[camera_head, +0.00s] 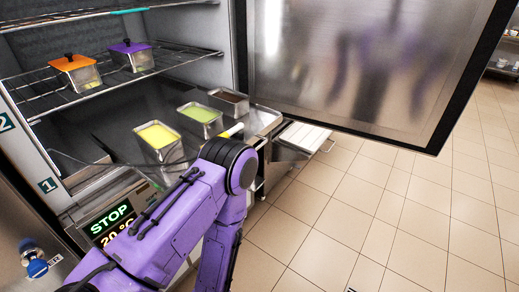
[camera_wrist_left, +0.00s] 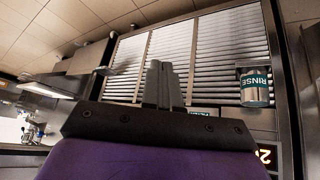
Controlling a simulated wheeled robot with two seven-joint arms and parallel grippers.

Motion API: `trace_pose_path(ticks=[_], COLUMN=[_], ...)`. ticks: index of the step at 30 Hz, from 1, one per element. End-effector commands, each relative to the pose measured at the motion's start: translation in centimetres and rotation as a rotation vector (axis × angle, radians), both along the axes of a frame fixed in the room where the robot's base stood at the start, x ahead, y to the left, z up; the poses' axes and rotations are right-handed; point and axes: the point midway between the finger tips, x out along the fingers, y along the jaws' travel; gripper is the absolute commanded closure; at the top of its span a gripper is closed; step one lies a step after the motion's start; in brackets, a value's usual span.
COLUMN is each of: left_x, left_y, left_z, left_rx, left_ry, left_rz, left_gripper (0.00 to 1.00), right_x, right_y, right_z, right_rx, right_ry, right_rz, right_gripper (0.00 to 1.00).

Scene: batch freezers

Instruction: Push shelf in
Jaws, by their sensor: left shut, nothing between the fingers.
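The freezer stands open in the head view. Its lower shelf (camera_head: 262,118), at the level marked 1, bears open steel pans of yellow (camera_head: 157,136), green (camera_head: 200,115) and brown (camera_head: 228,97) contents. This shelf appears to reach out past the upper wire shelf (camera_head: 185,66). My purple left arm covers part of its front, and its gripper does not show there. In the left wrist view my left gripper (camera_wrist_left: 163,85) is shut and empty, in front of a slatted panel (camera_wrist_left: 212,55). I cannot tell whether it touches anything. My right gripper is out of view.
The upper shelf holds pans with an orange lid (camera_head: 73,62) and a purple lid (camera_head: 130,47). The freezer door (camera_head: 350,60) hangs open at the right. A STOP display (camera_head: 110,220) is at lower left. Tiled floor is clear at right. A RINSE container (camera_wrist_left: 255,88) shows beside the slats.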

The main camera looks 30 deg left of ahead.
Motion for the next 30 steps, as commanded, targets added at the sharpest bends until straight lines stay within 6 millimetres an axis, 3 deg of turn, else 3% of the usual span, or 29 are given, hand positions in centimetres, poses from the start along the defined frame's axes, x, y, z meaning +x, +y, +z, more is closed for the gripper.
trace_pose_path(ticks=[1,2,3,5,6,9,12,13,16,19,23,30], left_x=[6.0,9.9,15.3,22.5,26.2,30.0,30.0,29.8,29.0,28.6,28.7,28.9], left_y=[0.2,0.5,0.7,1.2,1.3,0.1,-2.6,-3.5,-5.8,-6.4,-5.3,-1.9], left_z=[0.1,1.1,3.4,8.7,13.2,23.5,30.7,32.3,36.2,37.3,36.0,32.0], left_rx=[-0.007,-0.022,-0.061,-0.172,-0.283,-0.599,-0.843,0.824,0.746,0.706,0.7,0.701], left_ry=[-0.204,-0.351,-0.578,-0.956,-1.221,-1.736,-1.975,1.854,1.554,1.45,1.446,1.451], left_rz=[0.147,0.266,0.453,0.789,1.047,1.701,2.274,-2.238,-2.122,-2.086,-2.085,-2.086], left_gripper=[1.0,1.0,1.0,1.0,1.0,1.0,1.0,1.0,1.0,1.0,1.0,1.0], right_x=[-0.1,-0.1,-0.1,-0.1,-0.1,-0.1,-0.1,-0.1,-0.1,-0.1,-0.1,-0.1], right_y=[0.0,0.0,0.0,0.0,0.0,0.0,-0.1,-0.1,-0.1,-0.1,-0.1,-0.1], right_z=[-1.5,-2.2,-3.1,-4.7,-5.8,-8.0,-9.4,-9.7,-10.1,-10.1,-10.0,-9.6], right_rx=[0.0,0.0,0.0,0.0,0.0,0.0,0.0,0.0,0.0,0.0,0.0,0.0], right_ry=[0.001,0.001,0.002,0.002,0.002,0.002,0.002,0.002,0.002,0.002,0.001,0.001], right_rz=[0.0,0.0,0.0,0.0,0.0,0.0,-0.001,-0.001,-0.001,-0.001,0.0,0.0], right_gripper=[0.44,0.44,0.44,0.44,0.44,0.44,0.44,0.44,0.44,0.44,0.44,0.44])
